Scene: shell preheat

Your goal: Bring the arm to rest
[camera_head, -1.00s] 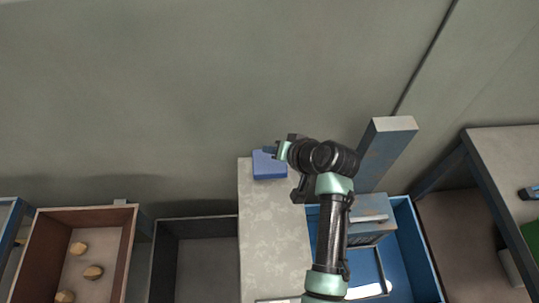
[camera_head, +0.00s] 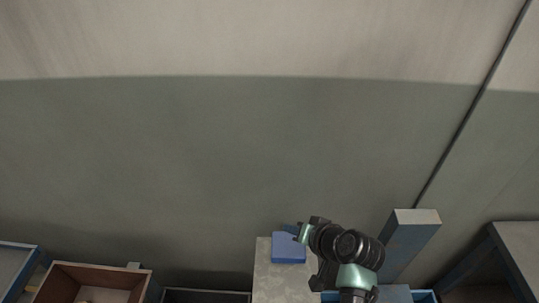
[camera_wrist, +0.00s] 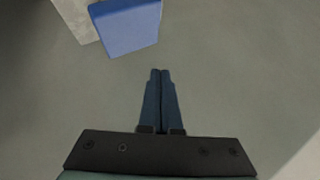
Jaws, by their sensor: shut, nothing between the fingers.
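My gripper (camera_wrist: 160,72) shows in the wrist view with its two blue-grey fingers together and nothing between them. In the head view my gripper (camera_head: 289,228) is at the end of the folded arm, close to a blue block (camera_head: 289,249). The block lies at the far end of a pale stone-like counter (camera_head: 268,282). In the wrist view the block (camera_wrist: 130,28) is ahead and to the left of the fingertips, apart from them. The lower part of my arm is cut off by the bottom edge of the head view.
A blue post (camera_head: 408,245) stands right of my arm. A brown box (camera_head: 100,275) and a dark bin (camera_head: 205,296) are at the lower left. A table (camera_head: 522,250) is at the right edge. A bare wall (camera_head: 250,150) fills the back.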

